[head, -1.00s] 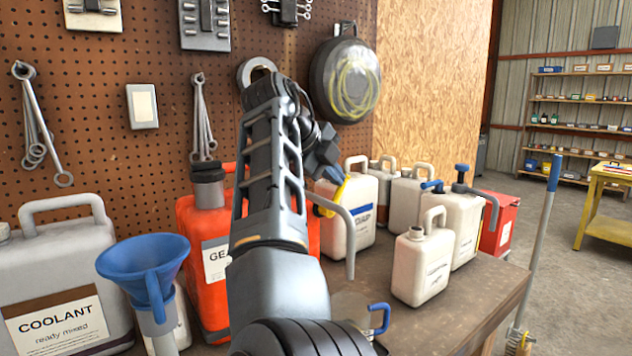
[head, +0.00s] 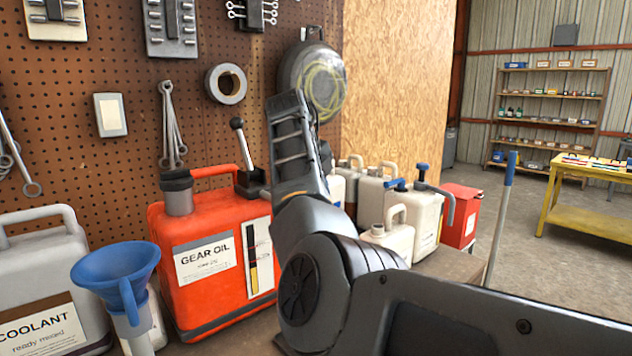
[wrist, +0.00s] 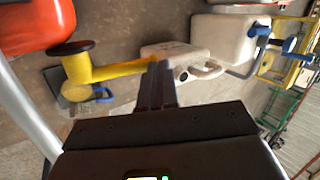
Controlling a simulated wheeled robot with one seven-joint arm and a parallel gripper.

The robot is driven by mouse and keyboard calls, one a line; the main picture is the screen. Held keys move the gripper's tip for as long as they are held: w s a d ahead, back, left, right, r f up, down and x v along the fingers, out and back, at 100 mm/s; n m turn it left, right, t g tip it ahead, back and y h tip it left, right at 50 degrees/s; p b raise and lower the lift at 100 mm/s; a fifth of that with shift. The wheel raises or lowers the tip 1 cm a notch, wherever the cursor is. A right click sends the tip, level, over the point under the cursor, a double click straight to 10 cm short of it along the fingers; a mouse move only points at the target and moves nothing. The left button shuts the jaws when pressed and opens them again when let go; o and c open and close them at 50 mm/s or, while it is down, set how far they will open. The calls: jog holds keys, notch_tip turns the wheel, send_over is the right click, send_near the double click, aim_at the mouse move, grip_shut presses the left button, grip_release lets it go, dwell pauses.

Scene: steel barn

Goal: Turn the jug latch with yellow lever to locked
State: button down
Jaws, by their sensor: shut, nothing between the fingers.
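The yellow lever (wrist: 112,72) shows in the wrist view, left of centre. In the head view, the lever and my gripper are hidden behind my arm. I cannot read the latch's marks or tell whether it is locked. A pale jug (wrist: 178,54) lies just beyond my fingertips in the wrist view.
A blue funnel (head: 115,277) and a grey coolant jug (head: 40,270) stand farther left. Several white jugs (head: 427,220) and a red box (head: 462,212) stand right.

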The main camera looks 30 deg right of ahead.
jog(key=shift+w+d+f, duration=0.1)
jog(key=shift+d+f, duration=0.2)
jog(key=shift+d, duration=0.05)
jog(key=shift+d+f+y+p, duration=0.1)
jog(key=shift+f+y+p, duration=0.25)
jog(key=shift+y, duration=0.25)
